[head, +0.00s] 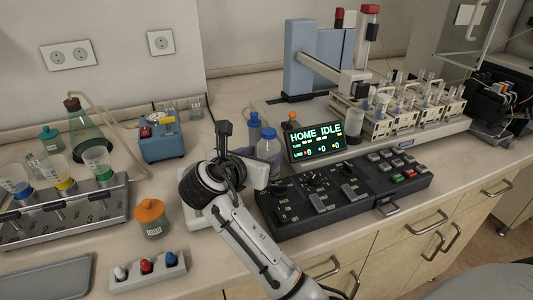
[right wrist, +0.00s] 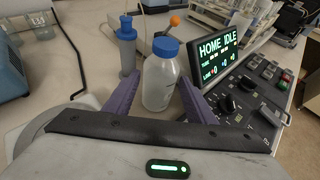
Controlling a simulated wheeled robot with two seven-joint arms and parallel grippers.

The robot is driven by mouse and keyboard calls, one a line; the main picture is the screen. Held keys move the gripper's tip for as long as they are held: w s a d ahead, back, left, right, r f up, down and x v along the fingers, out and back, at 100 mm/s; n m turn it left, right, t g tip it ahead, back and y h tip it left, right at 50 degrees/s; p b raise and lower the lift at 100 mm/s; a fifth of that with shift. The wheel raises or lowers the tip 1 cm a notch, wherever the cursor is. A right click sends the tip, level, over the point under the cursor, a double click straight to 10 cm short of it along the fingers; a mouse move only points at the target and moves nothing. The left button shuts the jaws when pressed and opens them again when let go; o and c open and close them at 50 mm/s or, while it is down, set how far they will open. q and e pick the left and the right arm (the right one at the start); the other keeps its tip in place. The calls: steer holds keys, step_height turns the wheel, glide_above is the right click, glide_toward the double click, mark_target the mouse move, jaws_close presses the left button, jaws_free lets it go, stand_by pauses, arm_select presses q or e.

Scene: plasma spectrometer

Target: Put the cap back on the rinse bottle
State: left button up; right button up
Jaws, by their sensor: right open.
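A clear white bottle (head: 268,151) with a blue cap (head: 268,133) stands upright on the bench, left of the lit display. In the right wrist view the bottle (right wrist: 160,85) is in the middle, and the blue cap (right wrist: 167,48) sits on its top. Whether the cap is screwed tight cannot be told. My right gripper (head: 258,163) is close to the bottle. In the right wrist view its two purple fingers (right wrist: 160,86) are open, one on each side of the bottle, with visible gaps. My left gripper is not in view.
A blue-grey cylinder (right wrist: 127,48) stands behind and left of the bottle. The HOME IDLE display (head: 315,142) and black control panel (head: 345,190) are close on the right.

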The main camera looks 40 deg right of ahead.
steer(key=v, duration=0.8)
steer(key=shift+s+a, duration=0.15)
steer(key=shift+a, duration=0.15)
steer(key=shift+r, duration=0.15)
